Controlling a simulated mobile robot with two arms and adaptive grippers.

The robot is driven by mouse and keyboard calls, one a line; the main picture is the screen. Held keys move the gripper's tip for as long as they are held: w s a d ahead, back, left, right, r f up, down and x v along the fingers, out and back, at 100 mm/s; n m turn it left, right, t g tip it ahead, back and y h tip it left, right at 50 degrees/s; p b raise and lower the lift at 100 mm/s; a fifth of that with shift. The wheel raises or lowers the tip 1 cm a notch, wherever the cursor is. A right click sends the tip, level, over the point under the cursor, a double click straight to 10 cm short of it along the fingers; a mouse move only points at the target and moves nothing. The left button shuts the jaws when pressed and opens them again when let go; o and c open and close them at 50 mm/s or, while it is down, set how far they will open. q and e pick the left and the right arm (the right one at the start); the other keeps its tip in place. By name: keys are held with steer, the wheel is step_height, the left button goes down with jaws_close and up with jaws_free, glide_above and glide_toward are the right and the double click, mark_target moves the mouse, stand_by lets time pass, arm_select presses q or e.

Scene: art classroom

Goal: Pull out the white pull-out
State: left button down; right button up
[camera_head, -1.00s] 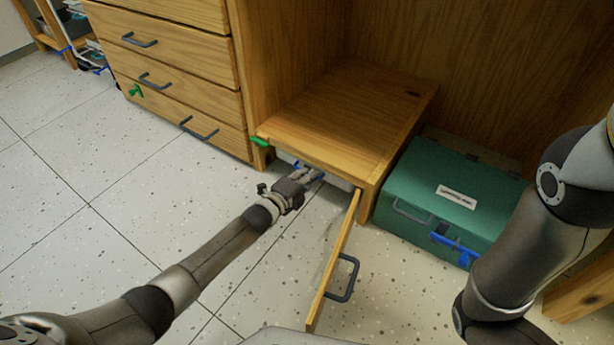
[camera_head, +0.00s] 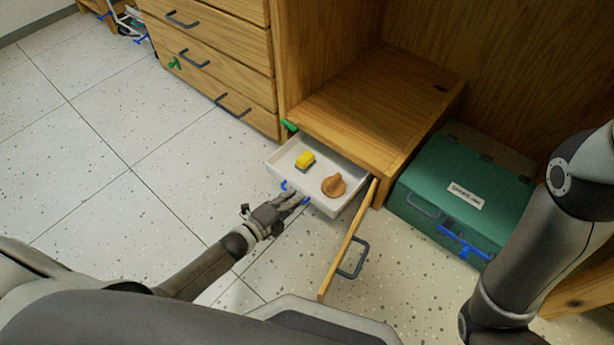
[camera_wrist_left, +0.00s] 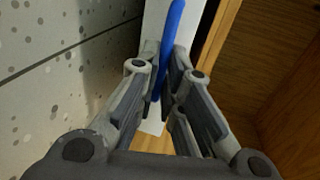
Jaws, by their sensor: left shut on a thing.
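The white pull-out (camera_head: 283,165) is a shallow tray that stands well out of the low wooden cabinet (camera_head: 365,105). It holds a yellow block (camera_head: 305,159) and a brown rounded object (camera_head: 333,185). My left gripper (camera_head: 293,201) is at its front, shut on the blue handle. In the left wrist view the blue handle (camera_wrist_left: 168,50) runs between the fingers (camera_wrist_left: 163,95), with the white front behind it. My right arm shows at the right, but its gripper is out of view.
The open wooden door (camera_head: 345,245) with a dark handle stands just right of the pull-out. A green case (camera_head: 460,195) lies further right. Drawers (camera_head: 215,60) with dark handles are at the upper left. The speckled floor (camera_head: 130,170) at the left is clear.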

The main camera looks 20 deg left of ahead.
arm_select(q)
steer(key=shift+f+p+v, duration=0.2)
steer(key=shift+v, duration=0.65)
steer(key=shift+f+p+v, duration=0.15)
steer(key=shift+p+v, duration=0.1)
steer(key=shift+v, duration=0.55)
steer(key=shift+f+p+v, duration=0.2)
steer(key=shift+v, duration=0.65)
steer(key=shift+s, duration=0.1)
steer(key=c, duration=1.6)
jaws_free()
steer(key=shift+o, duration=0.2)
steer(key=v, duration=1.2)
